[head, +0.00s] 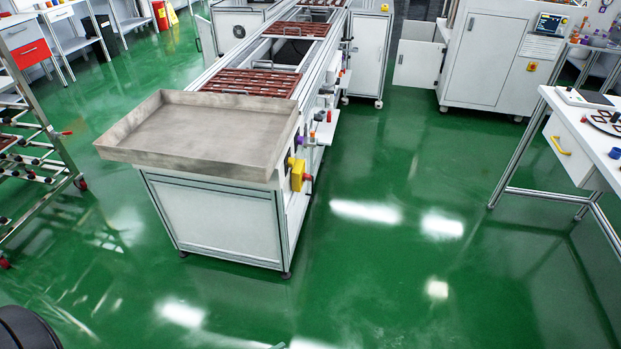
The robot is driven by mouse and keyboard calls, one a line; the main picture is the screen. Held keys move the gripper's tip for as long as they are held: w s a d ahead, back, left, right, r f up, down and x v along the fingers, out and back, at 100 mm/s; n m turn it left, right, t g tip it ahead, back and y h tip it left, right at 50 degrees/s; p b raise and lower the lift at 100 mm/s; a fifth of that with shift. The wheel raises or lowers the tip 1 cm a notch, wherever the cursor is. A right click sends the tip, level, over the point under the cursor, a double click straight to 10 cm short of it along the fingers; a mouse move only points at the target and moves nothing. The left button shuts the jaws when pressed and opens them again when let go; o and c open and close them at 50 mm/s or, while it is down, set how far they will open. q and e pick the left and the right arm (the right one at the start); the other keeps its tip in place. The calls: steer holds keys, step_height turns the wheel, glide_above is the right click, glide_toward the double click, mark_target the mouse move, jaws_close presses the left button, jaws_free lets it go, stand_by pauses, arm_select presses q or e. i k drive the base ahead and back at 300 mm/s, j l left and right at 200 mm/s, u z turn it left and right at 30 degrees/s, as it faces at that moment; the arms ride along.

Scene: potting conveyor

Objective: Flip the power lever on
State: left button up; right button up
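A yellow switch box (297,173) is fixed to the right side of the conveyor (215,220), near its front end. A small red part (308,177) sticks out from its right side. It may be the power lever, but it is too small to tell its position. Purple, orange and blue small parts show on the conveyor's side behind the box. Neither of my grippers is in view.
A grey metal tray (190,145) tops the conveyor's front end. Green floor (380,260) is clear in front and to the right. A white table (573,105) stands at right, a wheeled rack (45,150) at left, and a white machine (500,60) at the back right.

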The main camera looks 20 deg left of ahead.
mark_target(305, 177)
steer(key=u, duration=0.6)
steer(key=i+l+u, duration=0.15)
steer(key=u, duration=0.2)
steer(key=i+l+u, duration=0.15)
steer(key=u, duration=0.2)
steer(key=i+l+u, duration=0.5)
steer(key=l, duration=0.2)
steer(key=l+u, duration=0.25)
steer(key=l, duration=0.15)
steer(key=i+l, duration=0.1)
steer(key=l, duration=0.25)
steer(key=i+l, duration=0.15)
steer(key=l, duration=0.2)
steer(key=i+l, duration=0.1)
steer(key=l, duration=0.3)
steer(key=i+l+u, duration=0.1)
steer(key=l, duration=0.25)
steer(key=i+l, duration=0.15)
steer(key=l, duration=0.2)
